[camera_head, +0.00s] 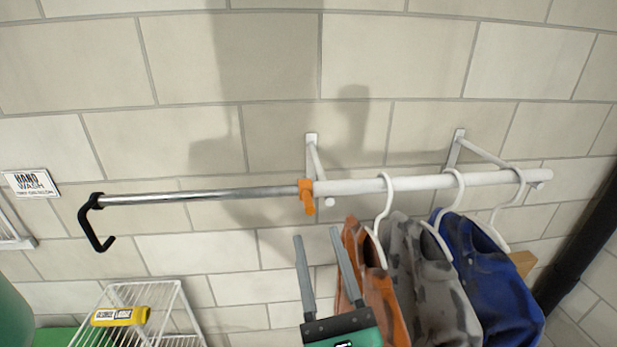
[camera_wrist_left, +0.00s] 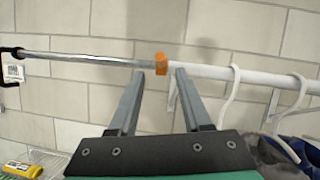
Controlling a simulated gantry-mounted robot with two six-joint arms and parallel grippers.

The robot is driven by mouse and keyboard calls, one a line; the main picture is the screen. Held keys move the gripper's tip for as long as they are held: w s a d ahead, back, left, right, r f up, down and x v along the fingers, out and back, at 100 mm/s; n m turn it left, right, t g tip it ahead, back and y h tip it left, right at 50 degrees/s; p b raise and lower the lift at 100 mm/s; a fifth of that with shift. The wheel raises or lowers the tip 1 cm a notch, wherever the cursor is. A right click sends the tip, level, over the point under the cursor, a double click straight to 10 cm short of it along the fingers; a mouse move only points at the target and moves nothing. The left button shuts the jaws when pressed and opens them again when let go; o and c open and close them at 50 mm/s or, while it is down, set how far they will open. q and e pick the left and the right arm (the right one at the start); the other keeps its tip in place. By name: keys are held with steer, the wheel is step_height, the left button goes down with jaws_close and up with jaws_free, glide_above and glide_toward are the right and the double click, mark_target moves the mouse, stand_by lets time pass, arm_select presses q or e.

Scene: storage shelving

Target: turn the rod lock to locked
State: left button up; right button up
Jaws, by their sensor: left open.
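The rod lock is an orange collar with a small lever (camera_head: 307,197), at the joint between the thin chrome rod (camera_head: 200,195) and the thicker white tube (camera_head: 350,185). In the head view its lever hangs downward. In the left wrist view the orange lock (camera_wrist_left: 161,64) shows between and beyond the fingertips. My left gripper (camera_head: 317,236) is open and empty, below the lock in the head view, with its fingers pointing up. The gripper does not appear to touch the lock. My right gripper is not in view.
Orange, grey and blue garments (camera_head: 485,285) hang on white hangers from the tube, just right of my gripper. A black hook (camera_head: 92,222) ends the rod at left. A white wire rack (camera_head: 172,310) holds a yellow item (camera_head: 120,316). Wall brackets (camera_head: 313,155) support the tube.

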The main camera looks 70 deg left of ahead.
mark_target(307, 196)
arm_select(q)
steer(key=p+x, duration=0.2)
steer(key=x, duration=0.8)
steer(key=shift+a+r+p, duration=0.2)
steer(key=shift+a+p, duration=0.05)
steer(key=shift+p, duration=0.1)
jaws_close()
stand_by(0.8)
